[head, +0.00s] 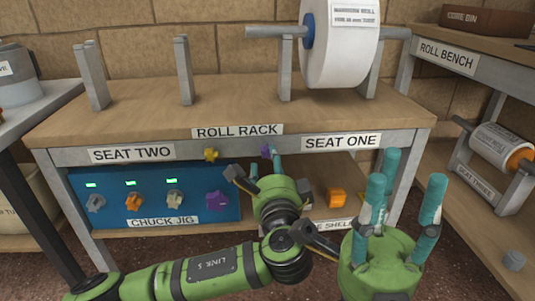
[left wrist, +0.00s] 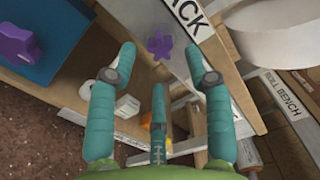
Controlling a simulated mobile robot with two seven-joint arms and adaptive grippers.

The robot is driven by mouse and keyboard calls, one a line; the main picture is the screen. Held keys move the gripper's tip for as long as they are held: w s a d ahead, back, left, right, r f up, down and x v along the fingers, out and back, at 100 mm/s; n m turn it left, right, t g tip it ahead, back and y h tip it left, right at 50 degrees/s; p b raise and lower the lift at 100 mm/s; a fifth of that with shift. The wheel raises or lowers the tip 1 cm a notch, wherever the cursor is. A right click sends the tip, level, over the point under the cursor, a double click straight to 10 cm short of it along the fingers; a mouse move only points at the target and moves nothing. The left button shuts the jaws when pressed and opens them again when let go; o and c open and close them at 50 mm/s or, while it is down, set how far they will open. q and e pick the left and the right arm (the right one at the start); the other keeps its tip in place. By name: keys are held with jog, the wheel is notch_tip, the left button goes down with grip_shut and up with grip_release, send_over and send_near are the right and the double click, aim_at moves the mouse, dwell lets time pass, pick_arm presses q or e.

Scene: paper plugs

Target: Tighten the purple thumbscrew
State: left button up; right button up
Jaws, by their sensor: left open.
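The purple thumbscrew (head: 266,151) is on the front beam of the roll rack, below the ROLL RACK label. In the left wrist view it is a small star-shaped knob (left wrist: 160,45) beyond my fingertips. My left gripper (head: 262,170) is just below and in front of it, with its teal fingers spread; in the left wrist view the gripper (left wrist: 160,62) is open and empty, its fingers apart from the knob. My right gripper (head: 400,195) is at the lower right, its teal fingers pointing up, spread and empty.
A yellow thumbscrew (head: 211,154) sits left on the same beam. Below, the blue chuck jig (head: 155,186) carries several knobs, including a larger purple one (head: 216,201). An orange block (head: 336,197) is on the lower shelf. A large white roll (head: 340,45) hangs above the rack.

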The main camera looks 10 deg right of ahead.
aim_at(267, 155)
pick_arm(q)
jog(key=shift+w, duration=2)
grip_shut()
